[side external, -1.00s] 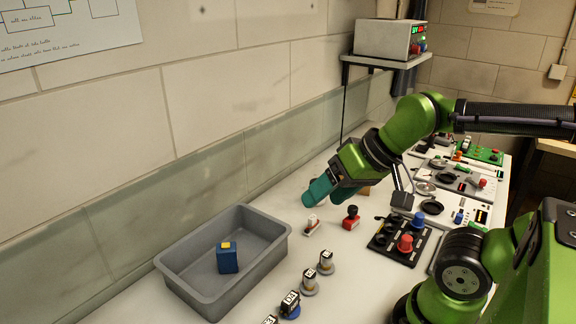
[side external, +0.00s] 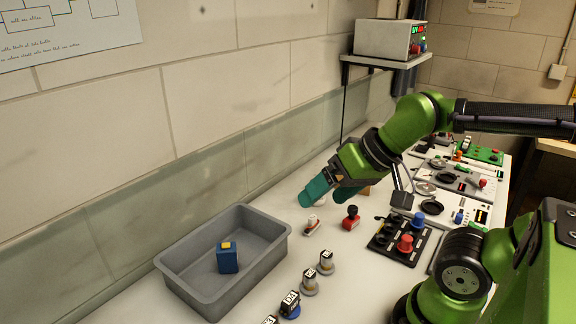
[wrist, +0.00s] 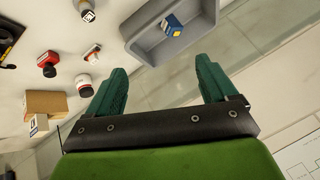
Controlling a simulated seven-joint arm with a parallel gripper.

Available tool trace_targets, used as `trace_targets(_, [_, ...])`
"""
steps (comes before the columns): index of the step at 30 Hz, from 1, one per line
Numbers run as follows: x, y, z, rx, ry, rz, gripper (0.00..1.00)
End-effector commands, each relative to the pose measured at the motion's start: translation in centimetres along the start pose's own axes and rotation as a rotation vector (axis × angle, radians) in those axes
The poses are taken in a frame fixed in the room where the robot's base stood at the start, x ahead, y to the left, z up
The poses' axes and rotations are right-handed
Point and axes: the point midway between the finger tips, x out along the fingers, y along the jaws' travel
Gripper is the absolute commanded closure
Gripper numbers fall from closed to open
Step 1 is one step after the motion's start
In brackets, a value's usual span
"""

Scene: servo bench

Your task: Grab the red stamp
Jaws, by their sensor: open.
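The red stamp (side external: 351,220), a red block with a black knob, stands upright on the white bench, right of and below my gripper (side external: 331,194) in the side view. In the wrist view, the red stamp (wrist: 48,66) is at the left, outside the space between the fingers. My gripper (wrist: 160,70) is open, its two teal fingers wide apart with nothing between them. It is above the bench and apart from the stamp.
A grey bin (side external: 180,282) holding a blue block (side external: 228,261) stands at the left. A small white-and-red item (side external: 312,226) is left of the stamp. A black panel with knobs (side external: 384,243) lies to its right. Several labelled stamps (side external: 326,263) stand in front.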

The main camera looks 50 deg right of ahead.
Motion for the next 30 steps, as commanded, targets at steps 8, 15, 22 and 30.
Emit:
trace_targets(8, [2.6, 7.2, -3.9, 0.179, -0.087, 0.186, 0.15])
trace_targets(15, [3.8, 19.9, -7.5, 0.049, -0.313, 0.326, 0.15])
trace_targets(22, [3.2, 24.3, -8.7, -0.265, -0.452, 0.288, 0.15])
trace_targets(30, [4.8, 24.7, -7.8, -0.359, -0.477, 0.259, 0.15])
